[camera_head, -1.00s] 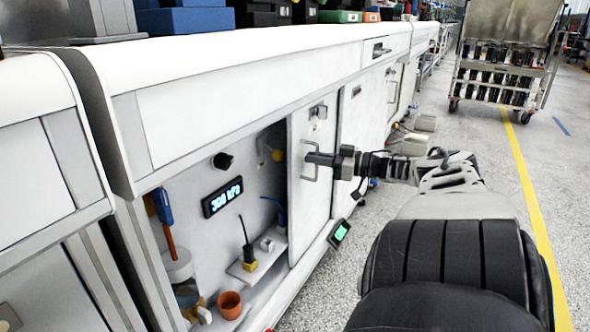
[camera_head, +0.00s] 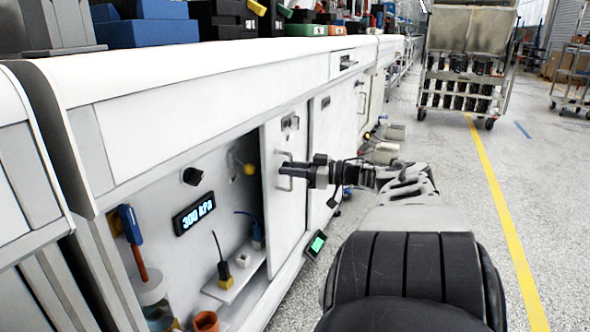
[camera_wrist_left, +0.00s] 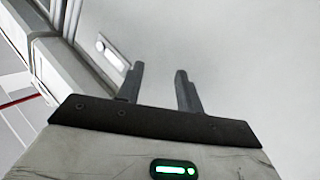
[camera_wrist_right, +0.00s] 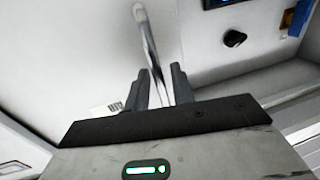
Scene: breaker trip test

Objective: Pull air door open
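The white air door (camera_head: 291,217) stands to the right of an open cabinet compartment and carries a metal bar handle (camera_head: 279,183). Its AIR label (camera_wrist_right: 106,108) shows in the right wrist view. My right gripper (camera_head: 293,171) is at the handle. My left gripper (camera_wrist_left: 160,75) is outside the head view. In the left wrist view its fingers are apart and empty, facing a plain pale surface.
The open compartment holds a display reading 300 kPa (camera_head: 194,213), a black knob (camera_head: 192,176), a small shelf (camera_head: 235,280) and an orange pot (camera_head: 206,321). A small green-lit device (camera_head: 316,244) is low beside the door. A wheeled cart (camera_head: 467,75) stands beyond open floor.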

